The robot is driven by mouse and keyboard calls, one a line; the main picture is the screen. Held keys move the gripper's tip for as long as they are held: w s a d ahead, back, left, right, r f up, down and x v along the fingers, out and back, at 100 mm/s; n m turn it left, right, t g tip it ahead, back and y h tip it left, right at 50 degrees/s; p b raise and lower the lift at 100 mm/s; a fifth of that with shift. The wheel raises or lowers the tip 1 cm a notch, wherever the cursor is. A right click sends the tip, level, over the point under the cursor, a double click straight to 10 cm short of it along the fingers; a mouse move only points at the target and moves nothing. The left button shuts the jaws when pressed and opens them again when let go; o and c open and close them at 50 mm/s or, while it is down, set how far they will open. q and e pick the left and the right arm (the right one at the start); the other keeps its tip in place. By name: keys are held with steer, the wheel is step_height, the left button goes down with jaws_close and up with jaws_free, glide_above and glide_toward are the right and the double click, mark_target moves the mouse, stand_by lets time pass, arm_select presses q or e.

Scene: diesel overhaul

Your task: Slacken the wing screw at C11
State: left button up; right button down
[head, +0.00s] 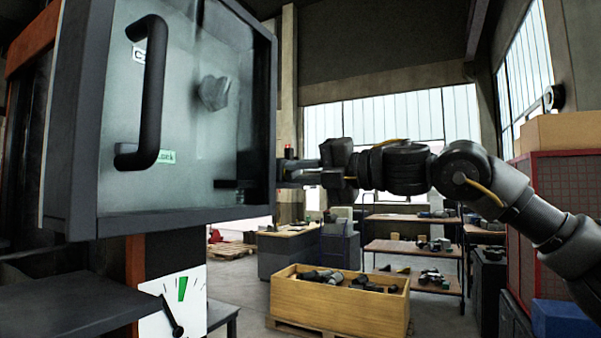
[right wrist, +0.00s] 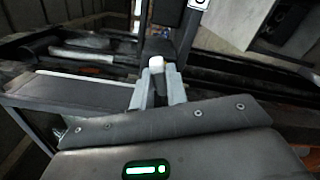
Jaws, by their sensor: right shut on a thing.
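My right gripper (head: 287,173) reaches in from the right, with its fingertips at the right edge of the grey glass-fronted cabinet (head: 75,125). In the right wrist view its two grey fingers (right wrist: 157,78) are closed together on a small pale-topped piece (right wrist: 156,63), which looks like the wing screw. The fingers and the cabinet edge hide most of it. I cannot read a C11 label. My left gripper is out of view.
A black handle (head: 151,95) stands out from the cabinet front, and a grey knob-like shape (head: 213,92) shows on the glass. A dial gauge (head: 174,307) is below. A wooden crate of parts (head: 340,307) and shelves (head: 405,247) stand beyond, with open floor between.

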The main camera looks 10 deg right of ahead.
steer(key=n, duration=0.3)
steer(key=shift+n, duration=0.9)
steer(key=n, duration=0.3)
steer(key=shift+p, duration=0.35)
steer(key=shift+n, duration=0.9)
steer(key=n, duration=0.3)
steer(key=shift+d, duration=0.1)
steer(key=shift+n, duration=1)
